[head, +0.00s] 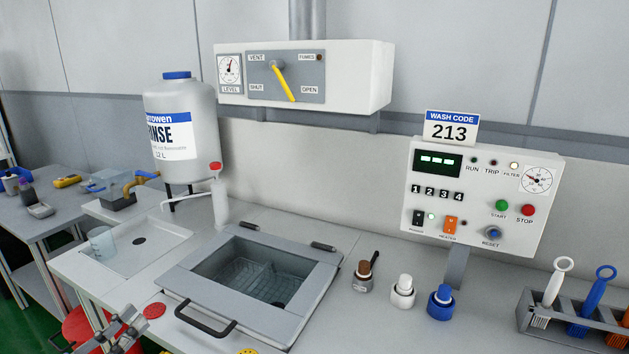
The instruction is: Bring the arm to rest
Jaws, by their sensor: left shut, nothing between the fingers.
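My left gripper (128,322) shows at the bottom left edge of the head view, in front of the bench's front edge. It is shut and empty, and apart from the objects on the bench. Most of my left arm is below the picture. My right gripper is not in view.
A red bin (79,325) stands behind my gripper. Bottles (403,290), a brush rack (574,330) and a control panel (470,238) are right.

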